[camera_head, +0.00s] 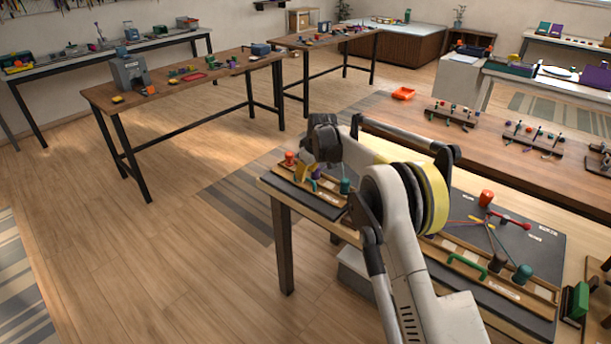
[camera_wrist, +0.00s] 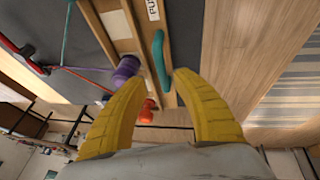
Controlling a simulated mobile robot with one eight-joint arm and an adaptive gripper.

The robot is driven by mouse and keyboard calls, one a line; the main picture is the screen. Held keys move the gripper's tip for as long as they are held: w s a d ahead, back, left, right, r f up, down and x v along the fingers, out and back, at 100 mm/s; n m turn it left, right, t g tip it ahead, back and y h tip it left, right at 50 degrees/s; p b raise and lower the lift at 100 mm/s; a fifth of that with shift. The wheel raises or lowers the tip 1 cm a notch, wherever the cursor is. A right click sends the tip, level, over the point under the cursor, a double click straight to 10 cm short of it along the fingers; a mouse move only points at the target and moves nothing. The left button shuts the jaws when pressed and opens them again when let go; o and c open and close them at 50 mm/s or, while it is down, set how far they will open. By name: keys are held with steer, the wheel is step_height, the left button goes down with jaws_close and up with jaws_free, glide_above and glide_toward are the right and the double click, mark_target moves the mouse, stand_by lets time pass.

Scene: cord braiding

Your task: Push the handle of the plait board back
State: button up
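In the wrist view, a teal bar handle (camera_wrist: 159,55) lies along a wooden rail (camera_wrist: 118,22), beside a partly cut-off white label. My gripper's fingertips (camera_wrist: 158,79) are apart, with the near end of the handle in line with the gap; contact cannot be told. A green handle (camera_head: 467,262) sits on the near rail.
A purple peg (camera_wrist: 125,68) and an orange peg (camera_wrist: 147,112) stand close to the fingers. Coloured cords meet near the board's middle (camera_head: 487,222). A wooden bench (camera_head: 400,135) with small racks stands behind. The floor left of the board is clear.

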steer(key=v, duration=1)
steer(key=shift+s+d+r, duration=0.1)
steer(key=s+d+r+m+t, duration=0.1)
steer(key=s+d+r+m, duration=0.2)
steer(key=s+d+r, duration=0.55)
steer(key=s+d+r+m, duration=0.25)
steer(key=s+r, duration=0.35)
steer(key=s, duration=0.5)
steer(key=s+d+f+m, duration=0.1)
steer(key=s+d+f, duration=0.1)
steer(key=s, duration=0.7)
steer(key=s+d+f+m+t+h, duration=0.1)
steer(key=s+d+f+m, duration=0.1)
steer(key=s, duration=0.7)
steer(key=s+d+f+m+h, duration=0.1)
steer(key=s+d, duration=0.4)
steer(key=s, duration=0.5)
step_height(320, 180, down, 3)
steer(key=shift+d+r+m+t, duration=0.15)
steer(key=shift+m+t, duration=0.25)
steer(key=shift+m, duration=0.25)
